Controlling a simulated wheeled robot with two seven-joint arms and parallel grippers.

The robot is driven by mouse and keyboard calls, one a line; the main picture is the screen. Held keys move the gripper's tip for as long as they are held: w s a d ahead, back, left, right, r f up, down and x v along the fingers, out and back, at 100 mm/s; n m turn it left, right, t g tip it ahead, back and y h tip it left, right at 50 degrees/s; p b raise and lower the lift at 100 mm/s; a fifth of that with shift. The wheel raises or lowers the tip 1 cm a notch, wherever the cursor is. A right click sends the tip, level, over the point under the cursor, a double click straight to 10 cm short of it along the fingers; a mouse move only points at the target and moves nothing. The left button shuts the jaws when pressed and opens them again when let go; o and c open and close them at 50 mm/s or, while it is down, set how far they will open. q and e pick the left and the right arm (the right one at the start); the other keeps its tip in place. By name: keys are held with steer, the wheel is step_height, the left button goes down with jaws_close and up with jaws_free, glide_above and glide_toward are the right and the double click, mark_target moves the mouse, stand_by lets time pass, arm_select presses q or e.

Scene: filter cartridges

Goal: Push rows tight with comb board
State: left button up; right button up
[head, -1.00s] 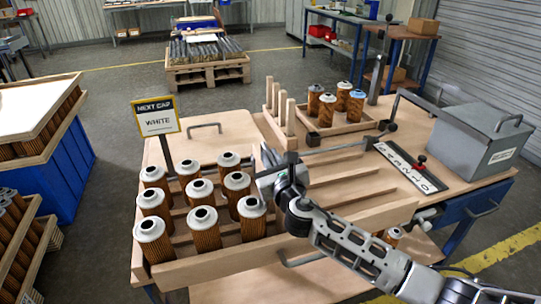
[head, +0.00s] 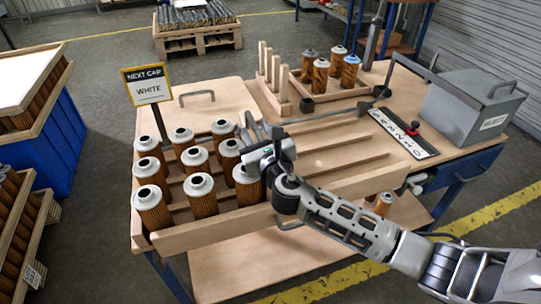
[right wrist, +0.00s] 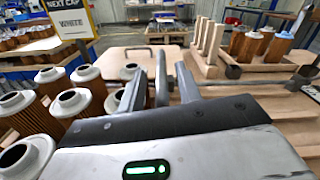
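Several orange pleated filter cartridges with pale caps stand in three rows on the left of the wooden bench, such as the front-right one (head: 247,186). A wooden comb-like piece with upright pegs (head: 273,80) stands behind them. My right gripper (head: 254,134) is just right of the rows, close to their right end; I cannot tell if it touches a cartridge. In the right wrist view its grey fingers (right wrist: 160,92) stand apart, with a thin grey upright bar seen between them; I cannot tell whether it is held. My left gripper is out of view.
A tray (head: 318,100) with several cartridges stands at the back. A grey box (head: 470,105) and a lettered strip (head: 403,135) are at the right. A "NEXT CAP WHITE" sign (head: 148,87) stands at the left. The slotted rows right of my gripper are empty.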

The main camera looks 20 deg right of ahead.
steer(key=s, duration=1.3)
steer(key=shift+s+a, duration=0.25)
steer(key=shift+s, duration=0.1)
